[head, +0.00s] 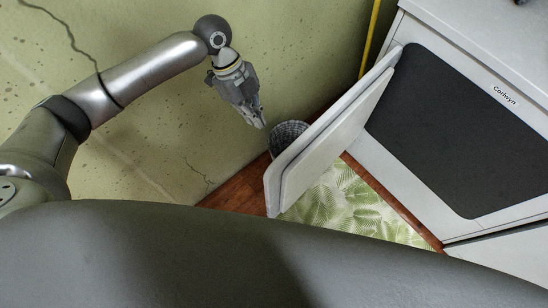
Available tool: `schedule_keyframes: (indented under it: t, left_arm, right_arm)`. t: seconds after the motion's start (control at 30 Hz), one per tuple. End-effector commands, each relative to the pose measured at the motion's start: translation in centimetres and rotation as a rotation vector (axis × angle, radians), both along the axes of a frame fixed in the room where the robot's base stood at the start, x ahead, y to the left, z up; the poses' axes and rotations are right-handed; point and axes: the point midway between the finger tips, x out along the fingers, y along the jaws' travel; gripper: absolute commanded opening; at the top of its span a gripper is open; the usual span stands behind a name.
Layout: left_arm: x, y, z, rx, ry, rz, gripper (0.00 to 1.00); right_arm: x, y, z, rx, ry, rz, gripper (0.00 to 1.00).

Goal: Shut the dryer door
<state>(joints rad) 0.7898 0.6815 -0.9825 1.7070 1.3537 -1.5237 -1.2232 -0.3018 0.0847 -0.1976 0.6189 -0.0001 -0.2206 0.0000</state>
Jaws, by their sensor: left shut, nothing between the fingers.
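The white dryer (436,30) stands at the right, with a dark front opening or panel (465,125). Its white door (325,140) stands open, hinged at the dryer's left side and swung out toward me. My left gripper (260,122) is shut and empty. In the picture it is to the left of the door's outer part, with a small gap between them. My left arm comes in from the left. My right gripper does not show.
A dark woven basket (287,134) is partly hidden behind the door. A green leaf-patterned rug (345,205) lies on the wooden floor (235,191). A stained, cracked wall (140,150) is at the left. A yellow pipe (370,38) runs up beside the dryer.

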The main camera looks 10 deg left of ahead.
Motion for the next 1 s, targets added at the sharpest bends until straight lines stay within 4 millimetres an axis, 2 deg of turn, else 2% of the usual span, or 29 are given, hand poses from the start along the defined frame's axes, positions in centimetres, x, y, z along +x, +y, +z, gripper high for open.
schedule_keyframes:
  t: [0.13,0.27,0.7,0.83,1.0]
  left_arm:
    - [-1.4,0.3,0.8,0.011,0.012,-0.097,0.00]
    - [-1.9,0.0,-0.2,0.012,0.018,-0.107,0.00]
    - [-3.7,-2.9,-8.5,0.010,0.018,-0.102,0.00]
    - [-4.8,-4.7,-7.9,0.008,0.014,-0.106,0.00]
    - [-5.5,-5.8,-8.1,0.010,0.014,-0.103,0.00]
  right_arm:
    - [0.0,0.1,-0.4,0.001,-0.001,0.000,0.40]
    - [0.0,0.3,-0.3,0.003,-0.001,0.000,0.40]
    - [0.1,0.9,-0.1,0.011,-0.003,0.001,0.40]
    - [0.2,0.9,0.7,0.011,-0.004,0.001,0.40]
    - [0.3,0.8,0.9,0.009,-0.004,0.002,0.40]
